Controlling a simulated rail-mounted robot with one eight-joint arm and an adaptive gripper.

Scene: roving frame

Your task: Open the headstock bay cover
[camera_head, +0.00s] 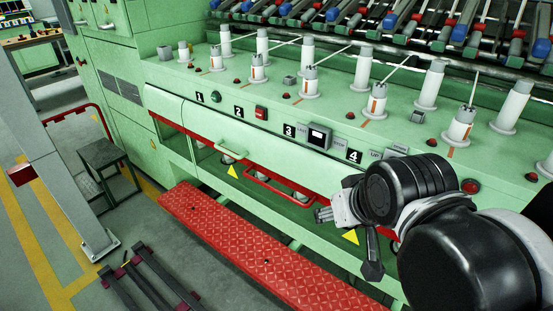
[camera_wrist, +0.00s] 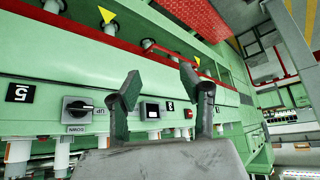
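A long light-green cover panel (camera_head: 255,145) with a pale handle (camera_head: 230,152) runs along the front of the green machine, below the numbered plates. I take it to be the headstock bay cover. Below it a red strip and a red bar handle (camera_head: 283,188) show, with an open recess holding pale cylinders. My gripper (camera_head: 348,243) is at the right of this front, apart from the pale handle. In the wrist view my gripper (camera_wrist: 162,90) has its two dark fingers spread with nothing between them. The pale handle is not clear there.
A red tread-plate step (camera_head: 265,250) runs along the machine's foot. A control panel with a knob (camera_wrist: 78,108) is close in the wrist view. White spindles (camera_head: 362,70) stand on the top ledge. A grey post (camera_head: 65,160) and small table (camera_head: 103,155) are at left.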

